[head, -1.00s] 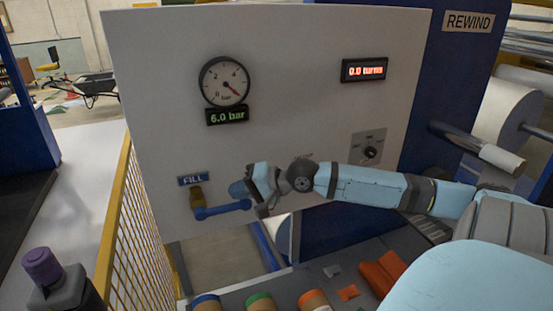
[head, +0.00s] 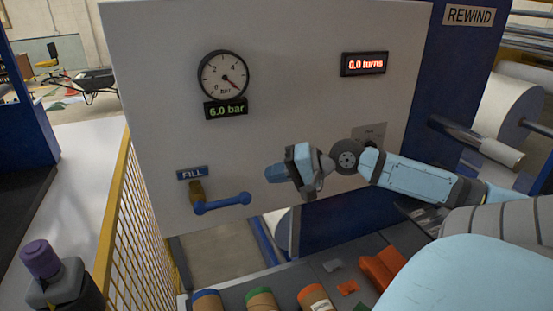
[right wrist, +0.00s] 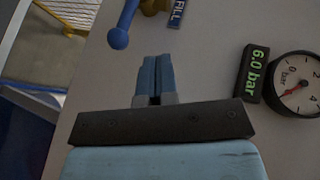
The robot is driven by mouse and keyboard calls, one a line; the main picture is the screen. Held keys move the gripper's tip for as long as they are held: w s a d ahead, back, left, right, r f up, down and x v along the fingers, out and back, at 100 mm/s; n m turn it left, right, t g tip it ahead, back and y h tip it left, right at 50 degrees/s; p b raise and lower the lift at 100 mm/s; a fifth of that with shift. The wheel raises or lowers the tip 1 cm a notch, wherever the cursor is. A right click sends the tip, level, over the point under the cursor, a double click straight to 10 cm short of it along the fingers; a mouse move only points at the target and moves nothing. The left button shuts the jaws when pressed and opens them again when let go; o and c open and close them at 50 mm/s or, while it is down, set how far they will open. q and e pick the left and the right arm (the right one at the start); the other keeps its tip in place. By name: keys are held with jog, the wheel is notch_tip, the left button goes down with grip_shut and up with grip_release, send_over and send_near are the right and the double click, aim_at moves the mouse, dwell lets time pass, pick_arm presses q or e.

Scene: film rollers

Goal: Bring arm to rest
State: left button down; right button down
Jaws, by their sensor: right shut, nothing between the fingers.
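My right gripper (head: 276,173) is in front of the grey panel (head: 300,110), to the right of the blue fill valve handle (head: 222,204) and apart from it. In the right wrist view its blue fingers (right wrist: 155,78) are together with nothing between them. The valve handle also shows in the right wrist view (right wrist: 122,32), beyond the fingertips and to the left. The handle points right from its brass fitting (head: 196,192) below the FILL label (head: 192,172).
The gauge (head: 223,76) stands above a display (head: 226,109) reading 6.0 bar. The turns display (head: 365,64) reads 0.0. My right forearm partly hides the selector knob. Several rolls, including a green-ended one (head: 261,301), lie below. A yellow mesh fence (head: 130,235) stands left.

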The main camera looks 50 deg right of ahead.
jog(key=shift+s+r, duration=0.1)
jog(key=shift+s, duration=0.05)
dwell(0.5)
notch_tip(320, 180, down, 14)
jog(key=s+d+f+n+h, duration=0.1)
jog(key=s+d+n+h, duration=0.1)
jog(key=s+h, duration=0.1)
jog(key=s+a+f+n, duration=0.2)
jog(key=a+f, duration=0.2)
jog(key=f, duration=0.2)
jog(key=s+a+f+n+h, duration=0.1)
jog(key=s+a+f, duration=0.1)
jog(key=a+f, duration=0.2)
jog(key=s+a+f+n, duration=0.2)
jog(key=a+f, duration=0.3)
jog(key=f, duration=0.4)
jog(key=shift+s+a+n+g+h, duration=0.1)
jog(key=shift+s+n+g+h, duration=0.2)
jog(key=shift+s+h, duration=0.1)
jog(key=s+a+f+n, duration=0.1)
jog(key=a+f+n, duration=0.1)
jog(key=a, duration=0.5)
jog(key=s+a+f+n, duration=0.1)
jog(key=a+f+n, duration=0.1)
jog(key=a, duration=0.5)
jog(key=shift+s+n, duration=0.25)
jog(key=shift+n, duration=0.25)
jog(key=shift+f, duration=0.1)
